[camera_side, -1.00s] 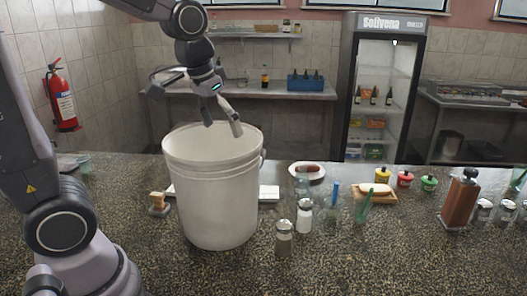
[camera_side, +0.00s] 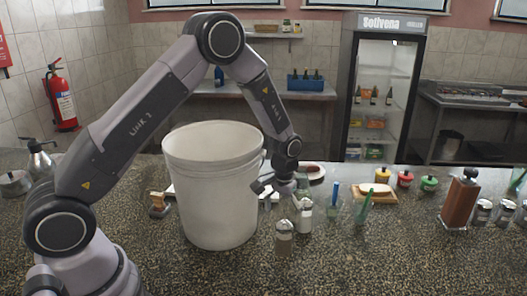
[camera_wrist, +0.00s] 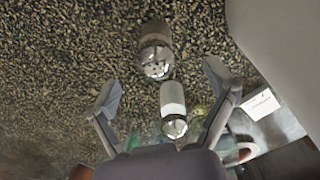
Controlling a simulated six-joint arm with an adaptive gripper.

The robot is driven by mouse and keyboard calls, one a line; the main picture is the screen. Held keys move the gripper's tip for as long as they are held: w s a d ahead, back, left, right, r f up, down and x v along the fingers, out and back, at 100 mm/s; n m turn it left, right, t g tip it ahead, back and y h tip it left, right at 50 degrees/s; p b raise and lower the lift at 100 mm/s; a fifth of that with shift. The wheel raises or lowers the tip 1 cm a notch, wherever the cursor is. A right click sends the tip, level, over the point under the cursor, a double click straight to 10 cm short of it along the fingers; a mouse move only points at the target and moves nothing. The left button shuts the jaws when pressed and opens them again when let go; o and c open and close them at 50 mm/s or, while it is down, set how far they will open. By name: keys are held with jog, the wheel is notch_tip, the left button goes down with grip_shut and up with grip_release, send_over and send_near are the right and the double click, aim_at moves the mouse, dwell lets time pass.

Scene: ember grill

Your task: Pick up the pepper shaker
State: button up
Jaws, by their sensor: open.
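The pepper shaker (camera_side: 284,240), a clear glass jar with dark contents and a metal cap, stands upright on the speckled counter, right of the bucket. It also shows in the wrist view (camera_wrist: 155,52), just past my fingertips. A white-filled shaker (camera_side: 305,216) with a metal cap stands close behind it; in the wrist view this white shaker (camera_wrist: 173,100) appears between my fingers. My gripper (camera_side: 283,191) is open and empty, pointing down behind and above the two shakers. Its spread fingers also show in the wrist view (camera_wrist: 162,88).
A large white bucket (camera_side: 215,200) stands close left of my gripper. A glass with a blue item (camera_side: 335,205) and a glass with a green item (camera_side: 363,208) stand to the right. A wooden pepper mill (camera_side: 460,202) is farther right. The counter in front is clear.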

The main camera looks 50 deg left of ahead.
aim_at(284, 236)
jog(key=f, duration=0.7)
jog(key=shift+w+d+f, duration=0.1)
jog(key=shift+d+f, duration=0.2)
jog(key=shift+f, duration=0.05)
jog(key=shift+c, duration=0.3)
jog(key=c, duration=1.3)
jog(key=shift+o, duration=0.2)
